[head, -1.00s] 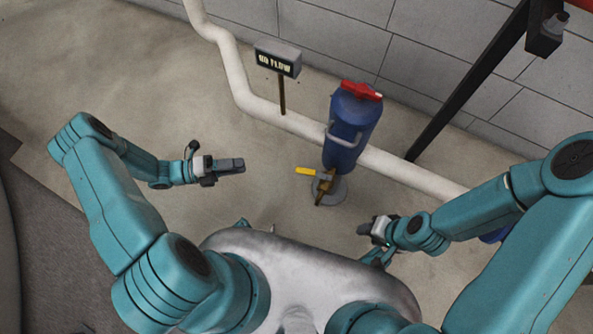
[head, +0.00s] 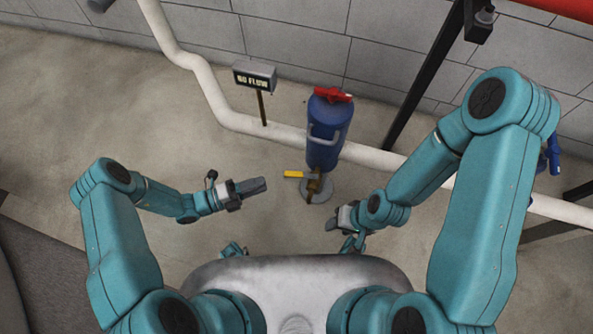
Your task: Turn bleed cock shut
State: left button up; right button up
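The bleed cock (head: 314,183) is a brass fitting with a yellow lever (head: 294,174) at the foot of a blue cylinder (head: 329,130) with a red top handle. The lever sticks out to the left, roughly level in the picture. My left gripper (head: 258,186) is just left of the lever, apart from it, with its dark fingers pointing right; the gap between them is not clear. My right gripper (head: 333,219) is below and right of the cock, apart from it, and its fingers are small and partly hidden.
A "NO FLOW" sign (head: 255,76) stands on a post behind. A white pipe (head: 233,121) runs along the wall behind the cylinder. A black post (head: 424,80) rises at the right. The floor left of the cock is clear.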

aim_at(299, 172)
pick_arm(q)
jog(key=b+x, duration=0.1)
jog(key=x, duration=1.2)
jog(key=shift+w+f, duration=0.1)
grip_shut()
